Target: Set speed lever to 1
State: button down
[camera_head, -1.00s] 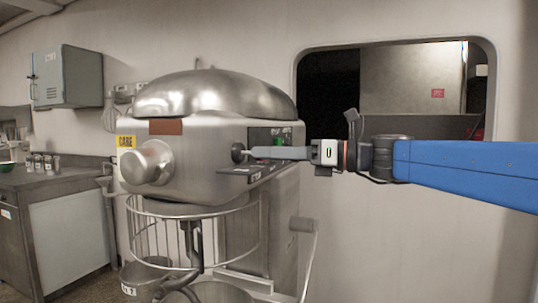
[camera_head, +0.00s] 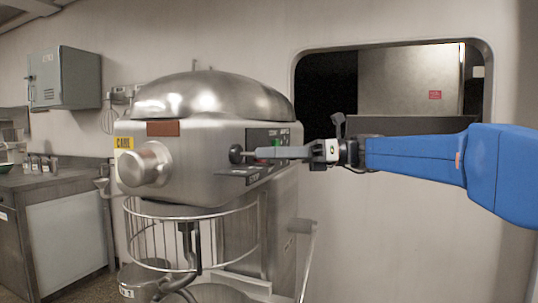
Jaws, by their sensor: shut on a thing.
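The big metal mixer (camera_head: 205,140) stands left of centre with a domed top. On its side is a dark control panel (camera_head: 264,136) with a green button (camera_head: 277,143). The speed lever's round dark knob (camera_head: 236,154) sticks out at the side's front edge. My gripper (camera_head: 258,153) reaches in from the right and is shut on the lever just behind the knob. The gripper fingers cover much of the lever and part of the panel. The speed marks are too small to read.
A wire guard (camera_head: 150,237) and a bowl (camera_head: 220,293) are below the mixer head. A counter (camera_head: 60,180) and a wall cabinet (camera_head: 64,78) are at left. A wall opening (camera_head: 395,80) is behind my arm. The wall below it is clear.

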jog(key=shift+w, duration=0.1)
jog(key=c, duration=1.4)
grip_release()
jog(key=w+d, duration=0.2)
jog(key=d, duration=1.5)
jog(key=shift+w, duration=0.4)
